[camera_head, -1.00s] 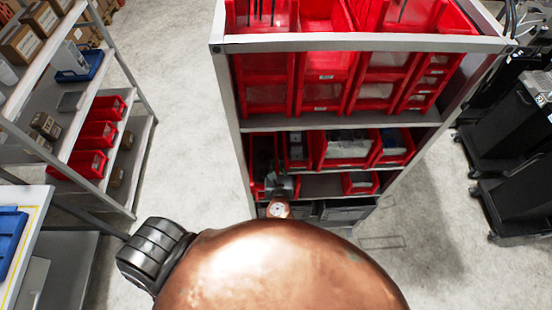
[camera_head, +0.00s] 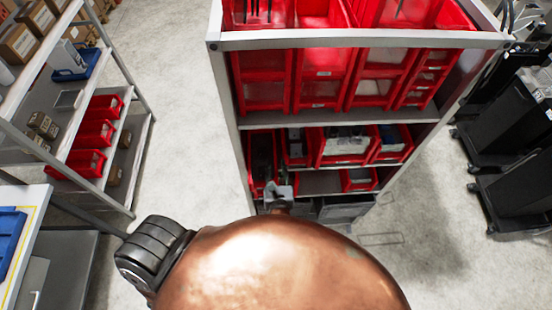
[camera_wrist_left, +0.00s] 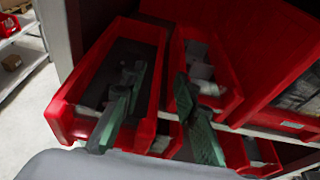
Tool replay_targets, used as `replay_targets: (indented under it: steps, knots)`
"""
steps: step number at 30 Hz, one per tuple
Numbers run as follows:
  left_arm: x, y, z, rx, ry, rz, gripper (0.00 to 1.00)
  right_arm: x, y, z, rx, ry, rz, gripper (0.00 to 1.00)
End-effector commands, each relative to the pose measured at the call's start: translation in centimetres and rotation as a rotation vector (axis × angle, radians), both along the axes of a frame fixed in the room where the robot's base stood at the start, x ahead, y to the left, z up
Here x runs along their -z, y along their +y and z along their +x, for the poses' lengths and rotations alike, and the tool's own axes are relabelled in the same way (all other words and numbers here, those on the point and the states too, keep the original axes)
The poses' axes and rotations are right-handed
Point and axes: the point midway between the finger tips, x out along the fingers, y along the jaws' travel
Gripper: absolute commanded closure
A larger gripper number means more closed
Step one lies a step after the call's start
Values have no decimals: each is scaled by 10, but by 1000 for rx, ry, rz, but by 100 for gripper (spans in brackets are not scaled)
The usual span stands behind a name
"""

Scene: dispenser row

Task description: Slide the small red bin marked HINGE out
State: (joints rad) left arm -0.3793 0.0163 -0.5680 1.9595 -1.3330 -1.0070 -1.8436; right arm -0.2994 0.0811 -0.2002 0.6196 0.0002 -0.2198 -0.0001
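A narrow red bin (camera_head: 262,158) stands at the left end of the middle shelf; in the left wrist view this bin (camera_wrist_left: 112,82) is dark inside. Its front reaches farther out than its neighbour's. No HINGE label is readable. A second small red bin (camera_wrist_left: 205,72) with pale items stands to its right, and also shows in the head view (camera_head: 296,150). My left gripper (camera_head: 280,192) is at the bins' fronts. In the wrist view its green fingers (camera_wrist_left: 156,98) are apart, overlapping the first bin and the second, with the wall between them in the gap. My right gripper is out of view.
A wider red bin (camera_head: 345,148) stands farther right. Tall red bins (camera_head: 322,80) fill the shelf above, and another red bin (camera_head: 358,179) sits lower. The rack's left post (camera_head: 228,120) is close to the first bin. Floor (camera_head: 175,100) is open to the left.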

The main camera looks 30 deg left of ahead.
Motion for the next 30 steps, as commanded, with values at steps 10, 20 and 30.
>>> replay_targets:
  steps: [10, 20, 30]
  knots:
    - [-17, -27, -47, 0, -1, 1, 72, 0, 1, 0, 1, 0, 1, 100]
    - [-20, -31, -52, 0, -3, 2, 72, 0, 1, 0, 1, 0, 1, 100]
    - [-20, -31, -52, 0, -3, 2, 72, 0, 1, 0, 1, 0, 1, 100]
